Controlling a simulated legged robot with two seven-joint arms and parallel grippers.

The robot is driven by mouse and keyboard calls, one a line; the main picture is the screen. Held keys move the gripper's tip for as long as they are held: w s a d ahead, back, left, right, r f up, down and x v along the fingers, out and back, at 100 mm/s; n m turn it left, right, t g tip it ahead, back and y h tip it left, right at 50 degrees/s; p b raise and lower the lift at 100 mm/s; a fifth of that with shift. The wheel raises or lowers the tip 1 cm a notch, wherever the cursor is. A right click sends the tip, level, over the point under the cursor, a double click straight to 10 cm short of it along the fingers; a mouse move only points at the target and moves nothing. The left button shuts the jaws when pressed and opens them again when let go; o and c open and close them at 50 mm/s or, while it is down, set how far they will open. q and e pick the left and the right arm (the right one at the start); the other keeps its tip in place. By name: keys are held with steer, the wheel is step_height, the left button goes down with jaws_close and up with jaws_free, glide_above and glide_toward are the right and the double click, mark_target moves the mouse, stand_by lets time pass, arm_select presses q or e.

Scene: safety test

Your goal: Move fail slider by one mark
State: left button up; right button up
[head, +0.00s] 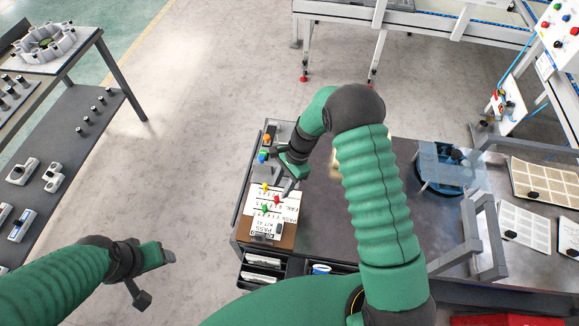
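A white panel (286,196) printed with PASS and FAIL lettering and tick marks lies on a wooden-topped board on the workbench. Small yellow, red (277,199) and green (265,209) knobs sit on it. I cannot tell which knob is the fail slider. My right gripper (287,174) reaches down over the panel's far edge, close to the knobs. Its fingers are small and partly overlapped, so contact and opening are unclear. My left gripper (154,277) is open and empty, above the floor at lower left, away from the panel.
Coloured buttons (265,147) sit beyond the panel. A PASS-labelled block (266,230) is at its near edge. A blue fixture (440,167) stands on the workbench (335,215) to the right. A shelf with parts (75,125) is at far left; open floor lies between.

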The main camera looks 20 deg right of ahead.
steer(key=s+v, duration=0.1)
steer(key=v, duration=1.1)
steer(key=shift+w+r, duration=0.4)
steer(key=shift+w, duration=0.15)
steer(key=shift+d, duration=0.1)
steer(key=s+a+r+n+t+h, duration=0.1)
steer(key=s+n+h, duration=0.1)
steer(key=s+n, duration=0.6)
steer(key=s+a+r+n+t+h, duration=0.2)
steer(key=s+n, duration=0.5)
steer(key=s, duration=0.1)
steer(key=shift+r+n+h, duration=0.3)
steer(key=shift+r+n, duration=0.05)
steer(key=shift+n, duration=0.05)
steer(key=shift+s+a, duration=0.1)
steer(key=shift+a, duration=0.15)
